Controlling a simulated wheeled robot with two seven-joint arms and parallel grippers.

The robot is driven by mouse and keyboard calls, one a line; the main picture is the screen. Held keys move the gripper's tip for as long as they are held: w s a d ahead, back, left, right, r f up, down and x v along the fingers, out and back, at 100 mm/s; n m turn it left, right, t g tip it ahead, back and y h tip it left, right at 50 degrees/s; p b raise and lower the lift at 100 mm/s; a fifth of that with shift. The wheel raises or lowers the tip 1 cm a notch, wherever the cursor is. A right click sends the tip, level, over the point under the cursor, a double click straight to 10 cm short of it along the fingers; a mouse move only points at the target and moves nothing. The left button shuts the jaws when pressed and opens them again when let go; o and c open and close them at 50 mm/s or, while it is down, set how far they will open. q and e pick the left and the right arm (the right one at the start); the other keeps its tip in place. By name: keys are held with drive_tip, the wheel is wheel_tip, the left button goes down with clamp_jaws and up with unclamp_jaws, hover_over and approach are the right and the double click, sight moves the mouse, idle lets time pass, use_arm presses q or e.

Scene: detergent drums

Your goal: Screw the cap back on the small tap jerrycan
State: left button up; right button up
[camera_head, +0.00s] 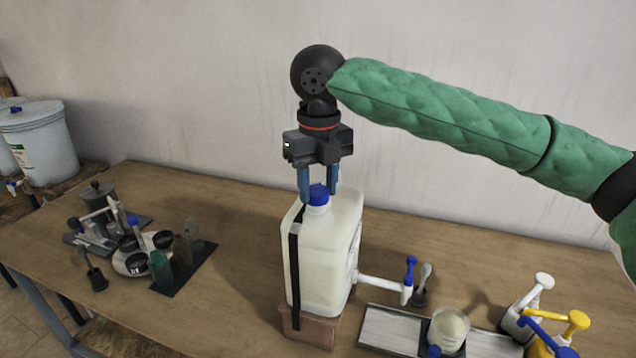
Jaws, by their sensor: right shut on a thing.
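The small tap jerrycan (322,258) is a whitish container with a dark vertical strap, standing upright on a small brown block (309,328) on the table. Its tap (384,283) with a blue handle sticks out to the right near the bottom. A blue cap (318,194) is at the jerrycan's neck. My right gripper (318,190) points straight down from above, its blue fingers on either side of the cap and shut on it. Whether the cap is fully seated on the neck cannot be told. My left gripper is not in view.
A tray (390,331) with a cup of pale contents (447,330) lies at the right. White, yellow and blue pump heads (560,322) stand at the lower right. Bottles and small fittings (165,260) crowd the left. White drums (42,142) stand at the far left.

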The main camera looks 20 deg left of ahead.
drive_tip(key=shift+f+p, duration=0.55)
drive_tip(key=shift+f, duration=0.1)
idle(1.4)
drive_tip(key=shift+r+m+p, duration=0.1)
drive_tip(key=shift+m+p, duration=1.3)
drive_tip(key=shift+m, duration=0.2)
drive_tip(key=shift+s+a+m+p, duration=0.1)
drive_tip(key=shift+m+p, duration=0.75)
drive_tip(key=shift+m, duration=0.35)
